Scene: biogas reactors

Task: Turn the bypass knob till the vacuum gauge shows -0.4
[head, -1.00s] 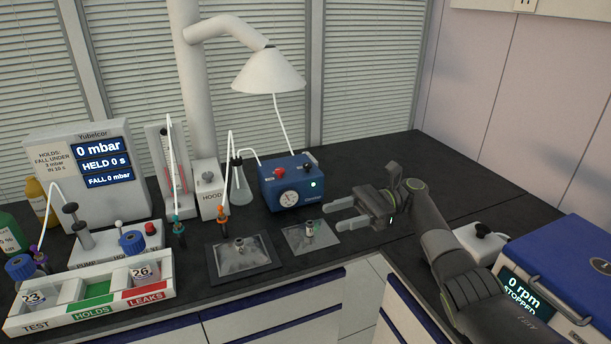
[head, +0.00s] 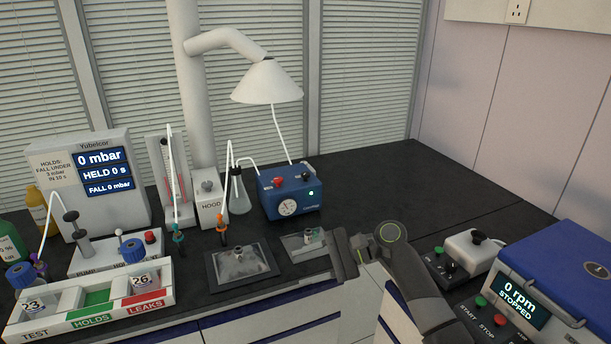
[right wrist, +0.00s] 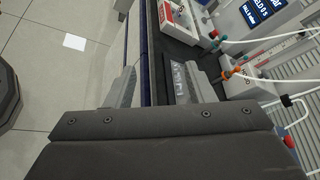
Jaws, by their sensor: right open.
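The blue vacuum pump box (head: 290,195) stands on the dark bench behind my right gripper. Its round white vacuum gauge (head: 287,208) is on the front face; the needle is too small to read. On top are a red fitting (head: 278,182) and a dark knob-like part (head: 306,177); I cannot tell for sure which is the bypass knob. My right gripper (head: 318,264) is low at the bench's front edge, in front of the pump and apart from it. In the right wrist view its two fingers (right wrist: 153,82) are spread, with nothing held between them. My left gripper is not in view.
A flask (head: 239,195) with hoses stands left of the pump. A blue centrifuge (head: 580,262) is at right. The bench behind is clear.

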